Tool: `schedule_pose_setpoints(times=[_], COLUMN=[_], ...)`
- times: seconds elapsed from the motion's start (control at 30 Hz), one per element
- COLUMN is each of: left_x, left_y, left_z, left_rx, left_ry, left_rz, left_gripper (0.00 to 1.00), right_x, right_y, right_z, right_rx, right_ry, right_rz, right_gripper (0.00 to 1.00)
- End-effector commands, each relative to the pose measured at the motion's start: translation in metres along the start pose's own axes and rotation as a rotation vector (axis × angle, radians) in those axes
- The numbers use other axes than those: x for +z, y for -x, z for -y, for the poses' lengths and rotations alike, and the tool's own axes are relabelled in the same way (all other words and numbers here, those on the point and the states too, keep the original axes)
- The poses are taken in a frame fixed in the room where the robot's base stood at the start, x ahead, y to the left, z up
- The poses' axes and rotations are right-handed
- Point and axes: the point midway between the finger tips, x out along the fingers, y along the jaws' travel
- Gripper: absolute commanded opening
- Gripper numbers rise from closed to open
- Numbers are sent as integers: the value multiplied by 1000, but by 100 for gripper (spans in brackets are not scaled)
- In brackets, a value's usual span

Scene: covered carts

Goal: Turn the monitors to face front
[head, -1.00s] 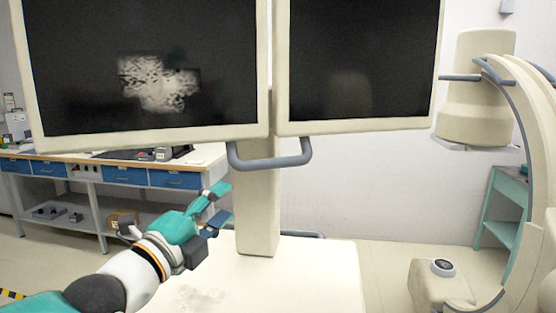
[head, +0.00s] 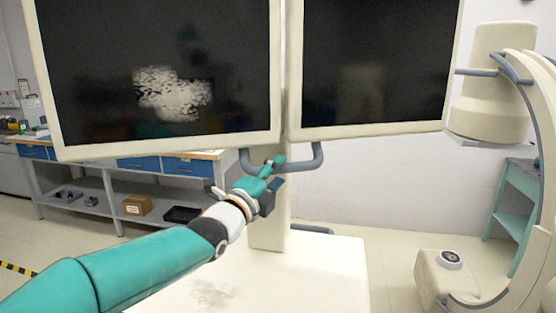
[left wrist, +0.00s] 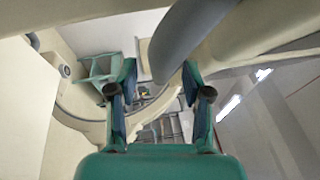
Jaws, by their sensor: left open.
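Two dark-screened monitors with cream frames hang side by side in the head view: the left monitor (head: 160,75) and the right monitor (head: 375,65). A grey U-shaped handle (head: 318,158) hangs below them in front of the cream post (head: 270,215). My left gripper (head: 278,171) is at the left part of the handle, just under the left monitor's lower edge. In the left wrist view its two fingers (left wrist: 158,85) are apart, with the grey handle (left wrist: 192,35) passing beyond and above their tips. I cannot tell whether they touch it. My right gripper is not in view.
A cream cart base (head: 320,275) stands below the post. A C-shaped arm machine (head: 530,130) stands at the right, with a teal shelf (head: 513,205) behind it. A bench with blue drawers (head: 136,163) lines the back left. Floor shows between base and machine.

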Motion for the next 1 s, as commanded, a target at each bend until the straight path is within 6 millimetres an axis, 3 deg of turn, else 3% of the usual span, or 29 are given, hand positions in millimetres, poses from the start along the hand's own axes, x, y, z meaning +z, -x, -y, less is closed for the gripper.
schedule_pose_setpoints(times=[0.2, 0.5, 0.57, 0.8, 1.0], left_x=[0, 0, 0, 0, 0], left_y=[-19, -21, -21, -20, -20], left_z=[1, 0, 0, 0, -1], left_rx=[-1, 0, 0, 0, 2], left_ry=[0, 0, 0, 0, 0], left_rz=[0, -1, 0, 0, 0], left_gripper=[50, 50, 43, 3, 0], right_x=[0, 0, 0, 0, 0], right_y=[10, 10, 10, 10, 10], right_z=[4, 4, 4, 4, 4], right_rx=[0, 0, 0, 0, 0], right_ry=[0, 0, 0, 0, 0], right_rz=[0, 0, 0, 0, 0], right_gripper=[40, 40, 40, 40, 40])
